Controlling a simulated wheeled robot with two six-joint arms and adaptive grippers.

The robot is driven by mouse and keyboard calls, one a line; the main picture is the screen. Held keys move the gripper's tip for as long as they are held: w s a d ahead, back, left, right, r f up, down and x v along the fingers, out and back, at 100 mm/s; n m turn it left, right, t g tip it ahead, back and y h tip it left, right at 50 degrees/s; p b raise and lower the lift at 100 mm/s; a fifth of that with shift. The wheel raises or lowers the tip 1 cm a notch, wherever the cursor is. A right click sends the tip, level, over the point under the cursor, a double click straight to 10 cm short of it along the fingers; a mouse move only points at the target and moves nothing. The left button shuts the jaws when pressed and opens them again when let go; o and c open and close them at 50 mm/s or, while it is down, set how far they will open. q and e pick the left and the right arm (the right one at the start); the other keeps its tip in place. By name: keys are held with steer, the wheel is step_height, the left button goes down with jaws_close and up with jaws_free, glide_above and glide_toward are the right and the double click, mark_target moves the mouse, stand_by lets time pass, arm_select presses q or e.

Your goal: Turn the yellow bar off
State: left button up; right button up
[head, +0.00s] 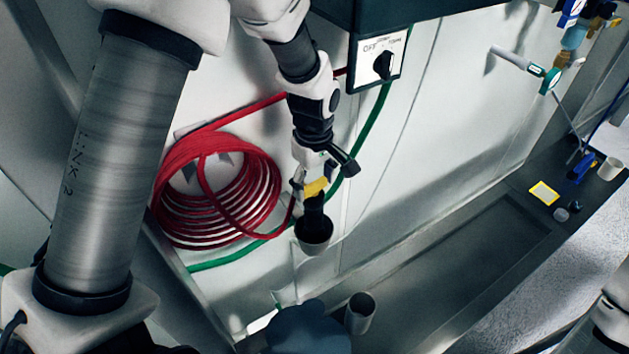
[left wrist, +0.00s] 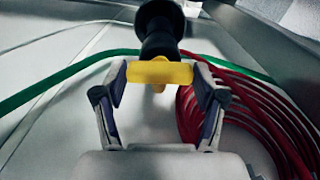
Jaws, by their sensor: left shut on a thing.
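The yellow bar (head: 316,187) sits on a black fitting (head: 313,208) with a cup-like end, beside the coiled red hose. In the left wrist view the yellow bar (left wrist: 160,72) lies crosswise between my fingertips, with the black fitting (left wrist: 160,30) beyond it. My left gripper (head: 314,182) is shut on the yellow bar, one finger at each end. It also shows in the left wrist view (left wrist: 160,85). The part of the bar behind the fingers is hidden. My right gripper does not show in either view.
A coiled red hose (head: 165,205) and a green hose (head: 352,150) run close by the bar. A switch panel (head: 367,62) marked OFF is above right. A grey cup (head: 360,312) stands below. Small items, including a yellow-framed thing (head: 544,193), lie on the right ledge.

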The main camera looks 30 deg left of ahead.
mark_target(314, 183)
arm_select(q)
steer(key=shift+s+f, duration=0.1)
stand_by(0.3)
steer(key=o, duration=0.9)
steer(key=shift+o, duration=1.3)
steer(key=shift+w+a, duration=0.15)
steer(key=shift+w, duration=0.05)
step_height(314, 183, up, 12)
